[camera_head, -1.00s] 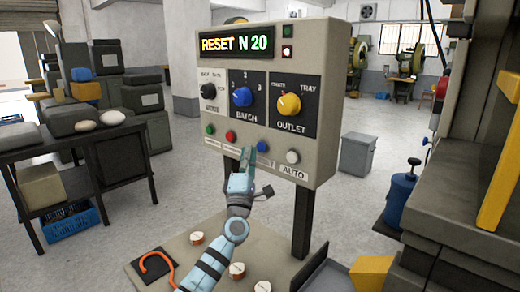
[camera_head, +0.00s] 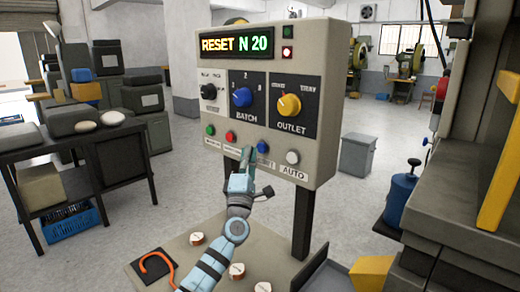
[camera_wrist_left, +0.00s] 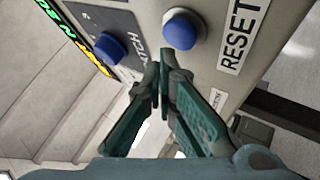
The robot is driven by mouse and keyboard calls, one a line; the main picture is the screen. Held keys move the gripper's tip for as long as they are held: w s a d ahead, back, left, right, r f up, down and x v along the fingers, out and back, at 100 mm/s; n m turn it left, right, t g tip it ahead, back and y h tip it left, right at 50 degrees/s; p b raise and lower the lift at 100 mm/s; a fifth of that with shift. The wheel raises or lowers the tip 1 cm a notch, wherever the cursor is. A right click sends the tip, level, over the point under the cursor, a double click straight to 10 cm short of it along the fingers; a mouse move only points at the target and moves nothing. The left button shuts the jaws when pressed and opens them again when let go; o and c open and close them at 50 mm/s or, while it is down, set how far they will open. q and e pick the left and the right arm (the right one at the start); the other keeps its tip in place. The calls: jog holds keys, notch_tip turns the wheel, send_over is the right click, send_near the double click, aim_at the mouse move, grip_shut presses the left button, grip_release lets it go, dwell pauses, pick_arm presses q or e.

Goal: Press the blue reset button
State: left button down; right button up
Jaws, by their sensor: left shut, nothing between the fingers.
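The blue reset button (camera_head: 263,146) sits on the lower row of the grey control panel (camera_head: 300,110), between the red and white buttons. In the left wrist view the blue button (camera_wrist_left: 182,28) is beside its RESET label (camera_wrist_left: 240,28). My left gripper (camera_head: 246,153) is shut and empty, in front of the panel just left of the blue button in the head view. The display (camera_head: 236,43) reads RESET N 20. My right gripper is not in view.
Green (camera_head: 210,130), red (camera_head: 230,136) and white (camera_head: 292,157) buttons flank it. Black, blue and yellow knobs (camera_head: 289,105) sit above. A dark table (camera_head: 50,150) stands at left.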

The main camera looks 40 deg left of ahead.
pick_arm(q)
jog(key=shift+w, duration=0.45)
jog(key=shift+w+b, duration=0.45)
jog(key=shift+b, duration=0.15)
dwell(0.4)
jog(key=shift+s+p, duration=0.9)
jog(key=shift+p, duration=0.1)
